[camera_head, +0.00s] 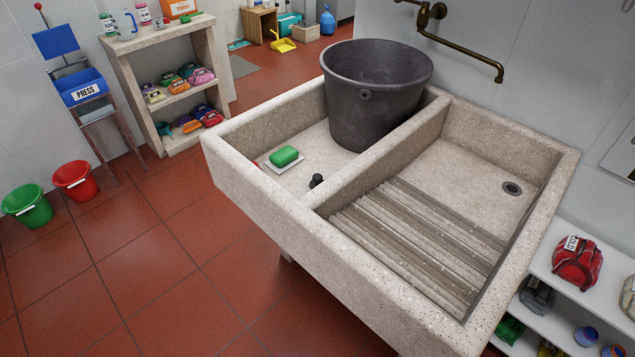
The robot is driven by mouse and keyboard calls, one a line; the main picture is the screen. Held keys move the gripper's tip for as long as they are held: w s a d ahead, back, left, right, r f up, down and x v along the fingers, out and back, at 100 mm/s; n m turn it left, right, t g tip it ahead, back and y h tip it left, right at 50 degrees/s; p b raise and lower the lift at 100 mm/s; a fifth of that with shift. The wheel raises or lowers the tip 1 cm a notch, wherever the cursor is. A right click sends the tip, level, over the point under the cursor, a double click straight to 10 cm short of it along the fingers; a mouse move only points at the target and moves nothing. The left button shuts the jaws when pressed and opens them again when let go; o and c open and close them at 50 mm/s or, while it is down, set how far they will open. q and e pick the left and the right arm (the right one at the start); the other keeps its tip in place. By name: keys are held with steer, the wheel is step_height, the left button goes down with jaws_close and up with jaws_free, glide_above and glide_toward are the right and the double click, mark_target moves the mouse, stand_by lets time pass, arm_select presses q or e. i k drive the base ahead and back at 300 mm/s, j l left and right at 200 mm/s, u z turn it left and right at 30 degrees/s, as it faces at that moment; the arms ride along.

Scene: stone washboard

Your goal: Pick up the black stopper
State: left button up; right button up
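The black stopper (317,181) is a small dark piece with a knob. It sits in the left basin of the stone washboard sink (262,218), close to the dividing wall and the front wall. A green soap bar (284,156) on a white dish lies to its left and a little behind it. A large dark grey bucket (372,97) stands behind it in the same basin. Neither of my grippers shows in the head view.
The right basin has a ribbed washboard slope (425,240) and an open drain hole (511,188). A brass tap (455,48) juts from the wall above. A white shelf (566,290) stands at the right. Red and green buckets stand on the floor at the left; the tiles in front are clear.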

mark_target(316, 177)
steer(key=z, duration=0.3)
steer(key=i+j+z, duration=0.15)
steer(key=j+z, duration=0.85)
steer(key=i, duration=0.05)
